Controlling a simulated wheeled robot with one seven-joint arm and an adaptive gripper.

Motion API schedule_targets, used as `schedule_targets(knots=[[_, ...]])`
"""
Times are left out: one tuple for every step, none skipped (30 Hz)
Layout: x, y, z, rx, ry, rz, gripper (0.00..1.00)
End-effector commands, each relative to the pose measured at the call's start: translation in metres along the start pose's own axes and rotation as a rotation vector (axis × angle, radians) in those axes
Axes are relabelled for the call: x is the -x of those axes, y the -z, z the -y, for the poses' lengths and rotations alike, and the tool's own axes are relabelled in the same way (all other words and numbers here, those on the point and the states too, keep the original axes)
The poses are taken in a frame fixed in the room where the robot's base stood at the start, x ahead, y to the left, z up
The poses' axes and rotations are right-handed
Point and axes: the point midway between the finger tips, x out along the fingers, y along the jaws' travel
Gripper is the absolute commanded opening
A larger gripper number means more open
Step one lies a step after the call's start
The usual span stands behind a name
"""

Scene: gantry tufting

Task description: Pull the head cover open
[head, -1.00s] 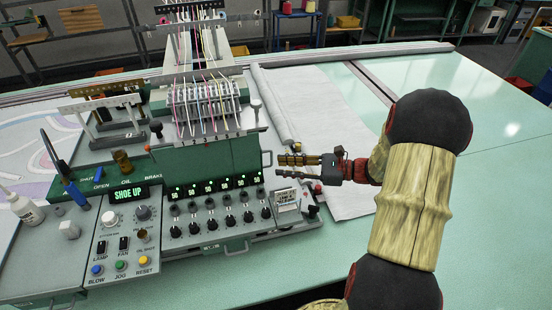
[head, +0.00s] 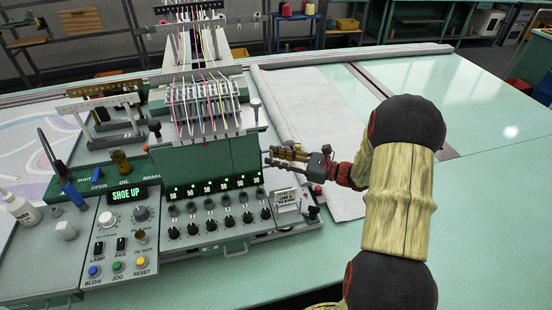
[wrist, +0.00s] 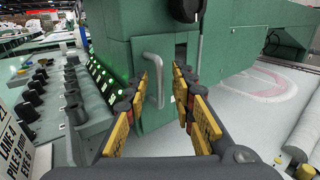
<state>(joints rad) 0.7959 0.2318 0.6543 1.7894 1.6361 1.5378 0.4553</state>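The head cover (head: 205,162) is the green housing of the tufting head, below the needle row and behind the dial panel. In the wrist view its green side (wrist: 120,62) carries a bent grey bar handle (wrist: 155,72). My gripper (head: 268,157) is at the right end of this housing, above the dial panel's right end. In the wrist view my gripper (wrist: 160,80) is open, with yellow-padded fingers on both sides of the handle's line. Whether a finger touches the handle I cannot tell. A dark gap shows right of the handle.
The dial panel (head: 180,222) with lit green readouts lies in front of the cover. A small sign (head: 286,199) stands at its right end. A white cloth roll (head: 272,105) lies behind my gripper. The green table is clear at right.

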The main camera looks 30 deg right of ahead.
Motion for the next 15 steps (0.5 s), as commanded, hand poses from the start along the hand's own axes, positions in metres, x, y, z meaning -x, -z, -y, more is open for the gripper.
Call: schedule_targets(knots=[[0.0, -0.0002, 0.0, 0.0, 0.0, 0.0, 0.25], [0.0, -0.0002, 0.0, 0.0, 0.0, 0.0, 0.25], [0.0001, -0.0002, 0.0, 0.0, 0.0, 0.0, 0.25], [0.0001, -0.0002, 0.0, 0.0, 0.0, 0.0, 0.25], [0.0001, -0.0002, 0.0, 0.0, 0.0, 0.0, 0.25], [0.0001, -0.0003, 0.0, 0.0, 0.0, 0.0, 0.23], [0.0001, -0.0002, 0.0, 0.0, 0.0, 0.0, 0.21], [0.0002, -0.0002, 0.0, 0.0, 0.0, 0.0, 0.19], [0.0002, -0.0002, 0.0, 0.0, 0.0, 0.0, 0.17], [0.0002, -0.0002, -0.0001, 0.0, 0.0, 0.0, 0.15], [0.0002, -0.0002, -0.0001, 0.0, 0.0, 0.0, 0.13], [0.0002, -0.0002, -0.0001, 0.0, 0.0, 0.0, 0.11], [0.0002, -0.0002, -0.0001, 0.0, 0.0, 0.0, 0.09], [0.0002, -0.0002, -0.0001, 0.0, 0.0, 0.0, 0.08], [0.0002, -0.0002, -0.0001, 0.0, 0.0, 0.0, 0.05]])
